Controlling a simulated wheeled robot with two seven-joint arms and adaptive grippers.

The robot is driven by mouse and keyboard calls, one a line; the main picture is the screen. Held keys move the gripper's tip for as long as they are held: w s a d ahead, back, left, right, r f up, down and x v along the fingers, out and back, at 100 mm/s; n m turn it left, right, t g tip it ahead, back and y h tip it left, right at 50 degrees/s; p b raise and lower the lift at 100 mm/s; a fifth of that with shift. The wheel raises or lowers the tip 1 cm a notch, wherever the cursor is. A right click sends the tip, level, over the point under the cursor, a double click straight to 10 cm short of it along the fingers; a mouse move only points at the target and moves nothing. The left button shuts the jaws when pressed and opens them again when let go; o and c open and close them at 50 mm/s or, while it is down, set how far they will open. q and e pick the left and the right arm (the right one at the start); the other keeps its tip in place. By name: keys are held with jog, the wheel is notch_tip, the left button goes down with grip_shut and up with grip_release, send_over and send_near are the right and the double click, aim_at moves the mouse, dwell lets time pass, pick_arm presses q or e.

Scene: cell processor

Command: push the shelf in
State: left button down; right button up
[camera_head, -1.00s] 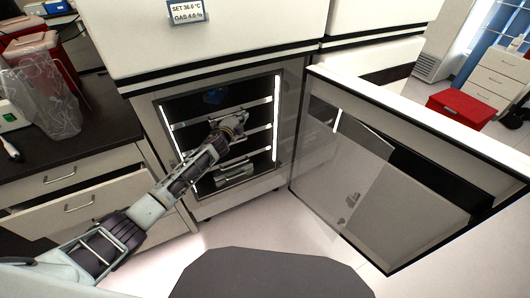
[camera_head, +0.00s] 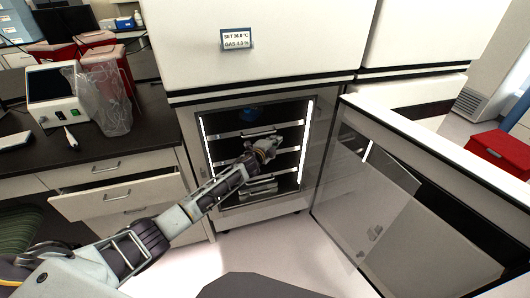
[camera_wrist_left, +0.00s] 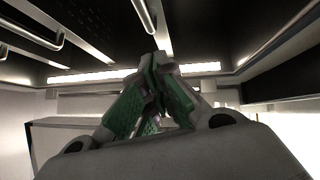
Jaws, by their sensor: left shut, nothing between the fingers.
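The cabinet (camera_head: 190,125) stands open, with several metal shelves inside between two bright light strips. A shelf (camera_head: 290,151) at mid-height has its front edge beside my left gripper. Another shelf edge (camera_head: 228,135) shows above, and a lower shelf (camera_head: 260,187) shows below. My left gripper (camera_head: 272,146) is in front of or just inside the opening; whether it touches a shelf I cannot tell. In the left wrist view, its green-padded fingers (camera_wrist_left: 158,62) are shut and empty, with metal shelf bars (camera_wrist_left: 145,15) above. My right gripper is not in view.
The glass-panelled door (camera_head: 400,185) is swung open to the right. A drawer (camera_head: 115,195) stands partly open at the left, under a dark counter with a clear bag (camera_head: 103,100). A blue item (camera_head: 250,113) is on the upper shelf. Floor shows before the cabinet.

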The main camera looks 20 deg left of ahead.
pick_arm(q)
jog(key=v, duration=0.9)
jog(key=shift+s+p, duration=0.35)
jog(key=shift+s, duration=0.05)
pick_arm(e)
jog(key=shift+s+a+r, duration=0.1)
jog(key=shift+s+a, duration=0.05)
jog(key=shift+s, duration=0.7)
